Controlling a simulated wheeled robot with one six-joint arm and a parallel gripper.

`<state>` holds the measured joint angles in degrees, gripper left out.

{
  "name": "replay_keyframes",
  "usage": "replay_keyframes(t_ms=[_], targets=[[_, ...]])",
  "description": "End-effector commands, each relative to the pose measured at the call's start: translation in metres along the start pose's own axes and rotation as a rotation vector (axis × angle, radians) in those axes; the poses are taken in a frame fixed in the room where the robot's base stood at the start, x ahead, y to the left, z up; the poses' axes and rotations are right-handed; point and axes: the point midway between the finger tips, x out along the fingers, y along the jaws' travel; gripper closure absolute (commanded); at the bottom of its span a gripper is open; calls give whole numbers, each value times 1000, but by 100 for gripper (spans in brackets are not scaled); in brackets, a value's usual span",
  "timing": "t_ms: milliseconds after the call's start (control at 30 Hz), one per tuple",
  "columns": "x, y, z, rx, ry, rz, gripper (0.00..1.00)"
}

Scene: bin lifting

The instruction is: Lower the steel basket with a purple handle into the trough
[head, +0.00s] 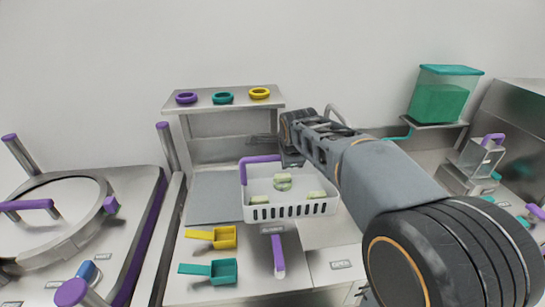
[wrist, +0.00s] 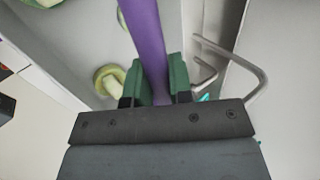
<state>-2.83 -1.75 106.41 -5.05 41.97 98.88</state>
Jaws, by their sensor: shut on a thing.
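The basket (head: 290,210) is pale grey with a slotted front wall and a purple handle (head: 257,159). It stands out in the middle of the head view, with several pale green pieces inside. My gripper (head: 290,150) is above its far side. In the wrist view my green fingertips (wrist: 156,82) are shut on the purple handle (wrist: 147,38), one on each side. I cannot tell whether the basket hangs free or touches the counter. I cannot pick out the trough for sure; my arm hides much of the area to the right.
A steel shelf (head: 225,108) with coloured rings stands behind. A yellow scoop (head: 212,237) and a teal scoop (head: 212,270) lie in front left of the basket. A round lid (head: 55,215) is at far left. A teal container (head: 444,100) and a purple-handled steel vessel (head: 478,158) are at right.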

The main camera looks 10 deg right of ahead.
Motion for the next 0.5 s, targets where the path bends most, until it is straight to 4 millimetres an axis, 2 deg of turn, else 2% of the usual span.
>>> replay_keyframes(t_ms=[500], targets=[[-1, -1, -62, 4, 1, -4, 100]])
